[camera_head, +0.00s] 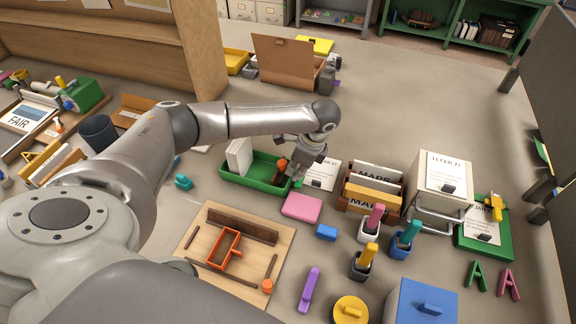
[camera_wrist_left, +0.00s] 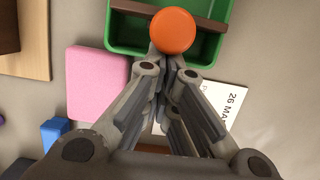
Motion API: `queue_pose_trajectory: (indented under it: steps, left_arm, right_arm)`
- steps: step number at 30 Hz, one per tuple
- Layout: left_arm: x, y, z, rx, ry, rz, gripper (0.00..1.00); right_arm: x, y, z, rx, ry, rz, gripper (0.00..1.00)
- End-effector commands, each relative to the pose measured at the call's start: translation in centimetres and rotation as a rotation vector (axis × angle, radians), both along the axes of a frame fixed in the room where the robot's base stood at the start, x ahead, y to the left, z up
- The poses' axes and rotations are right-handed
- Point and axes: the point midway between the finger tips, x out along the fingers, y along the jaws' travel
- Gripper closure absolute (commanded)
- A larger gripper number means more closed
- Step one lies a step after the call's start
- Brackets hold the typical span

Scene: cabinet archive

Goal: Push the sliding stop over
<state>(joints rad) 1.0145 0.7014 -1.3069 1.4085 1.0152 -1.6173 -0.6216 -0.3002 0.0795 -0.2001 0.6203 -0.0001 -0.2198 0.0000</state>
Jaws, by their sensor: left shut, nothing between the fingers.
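The sliding stop is a dark brown bar with a round orange knob (camera_head: 282,163). It lies across the green tray (camera_head: 232,178), near the tray's right end. In the left wrist view the orange knob (camera_wrist_left: 173,30) is large, with the brown bar (camera_wrist_left: 130,7) under it and the green tray (camera_wrist_left: 122,38) around it. White cards (camera_head: 239,156) stand upright in the tray's left part. My left gripper (camera_head: 294,176) is shut and empty, right beside the knob. In the left wrist view its fingertips (camera_wrist_left: 166,72) point at the knob; I cannot tell whether they touch it.
A pink block (camera_head: 302,206) lies in front of the tray and a dated white sheet (camera_head: 322,175) lies to its right. A wooden board with an orange frame (camera_head: 222,246) is nearer. Card holders (camera_head: 372,186) and small pots stand to the right.

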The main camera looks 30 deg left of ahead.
Motion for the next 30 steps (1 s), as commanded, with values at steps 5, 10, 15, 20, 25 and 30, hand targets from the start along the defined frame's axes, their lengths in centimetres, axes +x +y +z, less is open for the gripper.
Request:
queue_pose_trajectory:
  steps: [5, 10, 15, 20, 25, 30]
  left_arm:
    - [-0.2, 0.6, 0.0, 0.001, 0.001, 0.000, 1.00]
    - [-0.3, 1.1, 0.0, 0.001, 0.002, 0.001, 1.00]
    - [-0.5, 1.6, 0.1, 0.002, 0.001, 0.001, 1.00]
    - [-0.6, 2.0, 0.1, 0.001, 0.001, 0.001, 1.00]
    - [-0.7, 2.6, 0.0, 0.000, 0.002, 0.001, 1.00]
    - [-0.9, 3.1, 0.0, 0.002, 0.003, 0.002, 1.00]
  right_arm:
    - [0.0, 0.0, 0.4, 0.000, 0.000, 0.000, 1.00]
    - [0.0, 0.0, 0.6, 0.000, 0.000, 0.000, 1.00]
    - [0.0, 0.0, 0.9, 0.000, 0.000, 0.000, 1.00]
    - [0.0, 0.0, 1.1, 0.000, 0.001, 0.000, 1.00]
    - [0.0, 0.0, 1.3, 0.000, 0.001, 0.000, 1.00]
    - [0.0, 0.0, 1.5, 0.000, 0.001, 0.000, 1.00]
